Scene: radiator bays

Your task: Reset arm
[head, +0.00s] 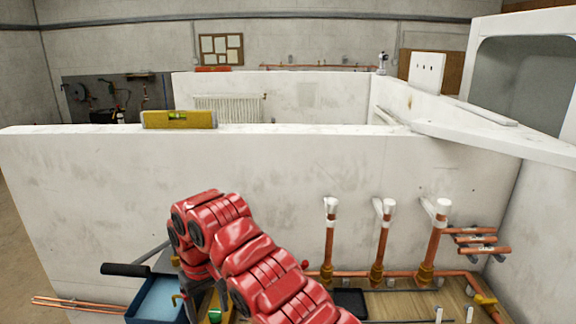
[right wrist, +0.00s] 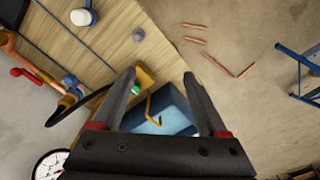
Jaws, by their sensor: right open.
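My red arm rises from the bottom of the head view and bends over to the left in front of the low white wall. My right gripper (right wrist: 159,76) is open in the right wrist view, with its two dark fingers apart and nothing held between them. Below and beyond the fingers is a blue tray (right wrist: 172,108), which also shows at the lower left of the head view (head: 158,300). A thin orange-yellow bent piece (right wrist: 150,108) shows between the fingers, at the tray. My left gripper is not in view.
A yellow spirit level (head: 178,119) lies on the white wall's top (head: 330,129). Copper pipes with white-capped tops (head: 381,240) stand at the right. A wooden board (right wrist: 120,35) lies beside the tray. Loose copper pieces (right wrist: 245,70) and a round gauge (right wrist: 48,165) are around.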

